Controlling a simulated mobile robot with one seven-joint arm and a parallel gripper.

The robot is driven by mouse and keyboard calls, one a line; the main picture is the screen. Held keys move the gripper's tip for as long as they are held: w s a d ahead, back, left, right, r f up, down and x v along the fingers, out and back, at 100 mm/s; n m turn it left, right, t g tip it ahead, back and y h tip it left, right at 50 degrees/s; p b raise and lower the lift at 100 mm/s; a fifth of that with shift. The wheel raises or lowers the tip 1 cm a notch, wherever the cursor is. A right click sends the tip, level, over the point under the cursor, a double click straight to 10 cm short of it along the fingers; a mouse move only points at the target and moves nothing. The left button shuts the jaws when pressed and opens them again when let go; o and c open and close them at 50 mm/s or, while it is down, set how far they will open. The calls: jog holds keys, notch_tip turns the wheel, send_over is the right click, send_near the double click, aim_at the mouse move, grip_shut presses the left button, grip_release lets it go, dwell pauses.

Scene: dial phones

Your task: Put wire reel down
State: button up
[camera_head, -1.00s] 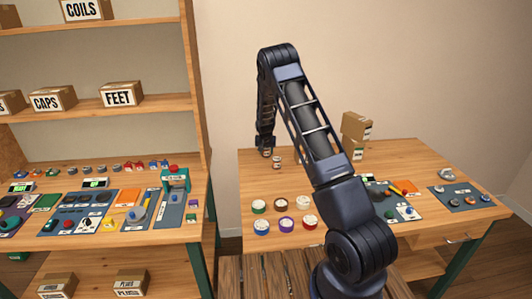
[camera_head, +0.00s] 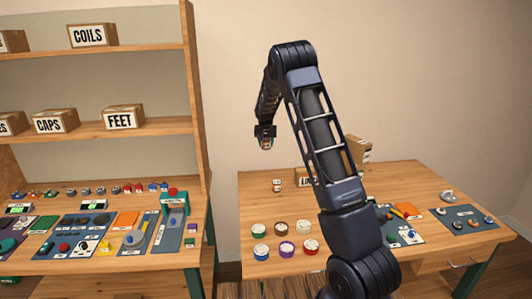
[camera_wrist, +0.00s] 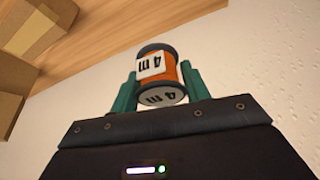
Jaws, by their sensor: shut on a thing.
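My gripper (camera_head: 265,134) is raised in the air above the back left of the right-hand table (camera_head: 345,190). It is shut on a wire reel (camera_wrist: 161,76), which is orange with dark rims and white "4 m" labels in the wrist view. The green fingers hold it from both sides. In the head view the held reel (camera_head: 265,144) is small and hangs below the gripper, clear of the tabletop. Another small reel (camera_head: 277,185) stands on the table below and slightly right of it.
Several round coloured containers (camera_head: 286,250) stand at the table's front left. Cardboard boxes (camera_head: 357,149) at the back are partly hidden by my arm. Mats with parts (camera_head: 462,218) lie at the right. The left bench (camera_head: 100,230) is crowded. The table's back left is mostly bare.

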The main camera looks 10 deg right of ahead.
jog(key=shift+r, duration=0.4)
jog(key=shift+s+a+r, duration=0.15)
jog(key=shift+s+a, duration=0.1)
jog(key=shift+s, duration=0.05)
jog(key=s+a+r, duration=0.1)
jog(key=s+a, duration=0.3)
jog(key=s, duration=0.5)
send_over(260, 204)
jog(key=s, duration=0.2)
jog(key=f, duration=2)
jog(key=shift+w+a+f, duration=0.1)
jog(key=shift+w+f, duration=0.1)
jog(key=shift+f, duration=0.15)
jog(key=shift+f, duration=0.1)
jog(key=o, duration=1)
jog(key=shift+o, duration=0.2)
